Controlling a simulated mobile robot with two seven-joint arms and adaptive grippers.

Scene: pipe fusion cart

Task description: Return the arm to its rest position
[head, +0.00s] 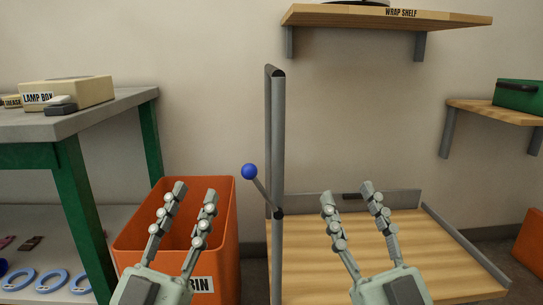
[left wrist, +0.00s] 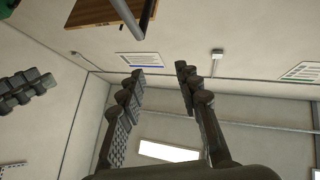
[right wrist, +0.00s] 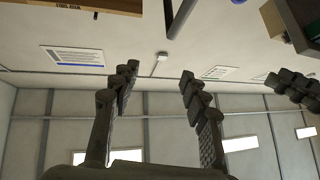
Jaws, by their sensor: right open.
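My left gripper (head: 195,193) is open and empty in the head view, its fingers pointing up in front of the orange bin. My right gripper (head: 353,197) is open and empty in front of the wooden cart deck (head: 400,252). Its fingers are spread in the right wrist view (right wrist: 157,80) with nothing between them. Both grippers look apart from everything around them.
A grey post with a blue-knobbed lever (head: 249,171) stands between my grippers. The orange bin (head: 225,240) is at left, beside a green-legged table (head: 78,205) with a lamp box (head: 85,91). The wrap shelf (head: 370,16) and a side shelf (head: 490,111) are on the wall.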

